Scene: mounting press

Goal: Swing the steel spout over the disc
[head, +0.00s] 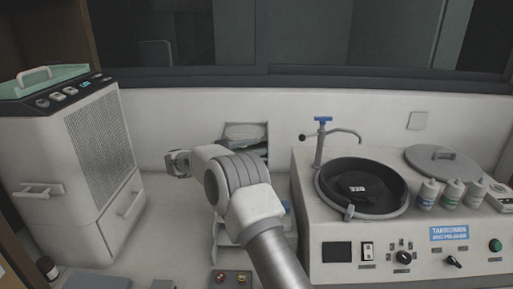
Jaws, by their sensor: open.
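The steel spout (345,131) stands on a post at the back left of the polishing machine. It has a blue tap top and a black knob on its left. Its curved pipe points right, and its tip shows just above the bowl's back rim in the picture, not over the disc's middle. The dark disc (375,201), marked 320, lies in the round black bowl. My gripper (174,163) is at the left, well away from the spout, near the wall. It is open, with nothing seen between its fingers; it is small in view.
The polishing machine (326,270) carries several bottles (452,193) and a round lid (440,163) on its right. A white cabinet unit (60,165) stands at the left. A small shelf rack (232,129) is behind my arm.

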